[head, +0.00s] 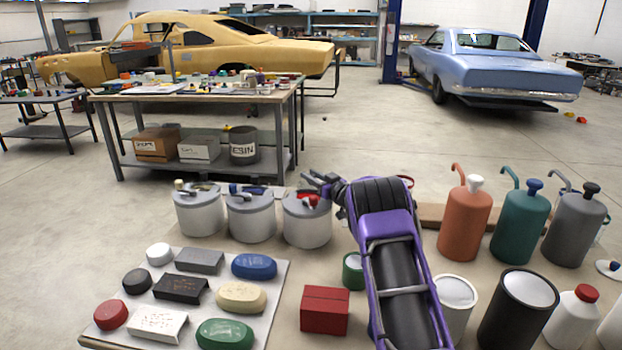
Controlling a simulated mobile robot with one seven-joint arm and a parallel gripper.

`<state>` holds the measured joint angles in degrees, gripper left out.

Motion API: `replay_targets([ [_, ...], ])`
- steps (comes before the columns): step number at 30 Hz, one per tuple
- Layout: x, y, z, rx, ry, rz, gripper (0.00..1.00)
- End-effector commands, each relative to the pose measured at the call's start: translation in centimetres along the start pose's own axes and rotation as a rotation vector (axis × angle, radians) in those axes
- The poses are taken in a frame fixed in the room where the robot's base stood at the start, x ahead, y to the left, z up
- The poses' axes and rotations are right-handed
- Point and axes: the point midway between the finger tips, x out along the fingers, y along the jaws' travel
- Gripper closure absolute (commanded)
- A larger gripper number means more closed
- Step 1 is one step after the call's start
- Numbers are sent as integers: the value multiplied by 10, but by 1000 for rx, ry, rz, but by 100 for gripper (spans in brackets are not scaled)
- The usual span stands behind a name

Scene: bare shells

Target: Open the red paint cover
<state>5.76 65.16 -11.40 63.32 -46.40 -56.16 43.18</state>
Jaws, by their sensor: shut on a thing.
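Three pale grey paint cans stand in a row at the middle of the work surface. The rightmost can (307,227) has the red paint cover (309,199) at its top, with red parts showing. My gripper (318,183) is over this can, at the back of its top, and is shut on the cover. The arm comes from the lower right. The exact contact between fingers and cover is too small to make out. I cannot tell whether the cover is lifted from the can.
The middle can (251,220) with blue on top and the left can (198,214) stand close by on the left. A red box (325,310) is in front. Orange (465,222), teal (520,227) and grey (574,230) pump bottles stand right. A board (262,285) holds several blocks.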

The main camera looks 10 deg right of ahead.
Motion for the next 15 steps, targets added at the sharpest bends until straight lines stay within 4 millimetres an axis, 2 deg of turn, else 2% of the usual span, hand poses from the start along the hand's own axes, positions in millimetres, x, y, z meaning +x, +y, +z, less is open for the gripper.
replay_targets([
  [6,17,17,0,0,2,0,100],
  [15,24,24,-1,0,2,2,100],
])
